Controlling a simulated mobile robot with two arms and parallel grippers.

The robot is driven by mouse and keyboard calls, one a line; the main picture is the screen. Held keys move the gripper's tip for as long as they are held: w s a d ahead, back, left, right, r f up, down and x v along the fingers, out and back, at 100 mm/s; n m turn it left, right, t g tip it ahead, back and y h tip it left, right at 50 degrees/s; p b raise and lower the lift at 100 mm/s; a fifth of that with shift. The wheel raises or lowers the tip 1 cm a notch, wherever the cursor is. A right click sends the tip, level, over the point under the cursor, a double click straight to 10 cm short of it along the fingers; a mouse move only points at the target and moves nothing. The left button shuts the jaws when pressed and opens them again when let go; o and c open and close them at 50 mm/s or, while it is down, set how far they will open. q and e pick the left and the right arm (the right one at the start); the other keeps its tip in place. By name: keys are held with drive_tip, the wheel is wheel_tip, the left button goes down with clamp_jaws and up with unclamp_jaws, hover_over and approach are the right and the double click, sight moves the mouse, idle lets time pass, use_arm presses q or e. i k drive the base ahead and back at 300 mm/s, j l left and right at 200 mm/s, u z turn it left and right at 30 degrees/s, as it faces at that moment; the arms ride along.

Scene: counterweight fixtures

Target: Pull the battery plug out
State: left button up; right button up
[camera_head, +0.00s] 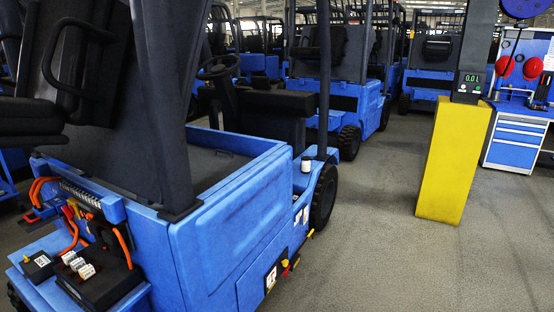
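A blue forklift (215,215) fills the left side of the head view. An open bay at its lower left holds orange cables (122,245), small red and yellow connectors and a black unit (105,280) with white-labelled parts on top. A black block (38,265) with a square label sits beside it. A small red and yellow fitting (288,265) is low on the forklift's right side panel. I cannot tell which of these parts is the battery plug. Neither of my grippers is in view.
A yellow pillar (453,160) with a display reading 0.0 stands right of centre. A blue tool cabinet (516,143) is behind it at the right. More blue forklifts (350,85) stand at the back. The grey floor (380,250) between forklift and pillar is clear.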

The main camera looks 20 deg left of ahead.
sight(47, 210)
drive_tip(key=j, duration=1.05)
drive_tip(key=j+z, duration=0.1)
drive_tip(key=j, duration=0.95)
drive_tip(key=k+j, duration=0.1)
drive_tip(key=j, duration=0.9)
drive_tip(key=z, duration=0.05)
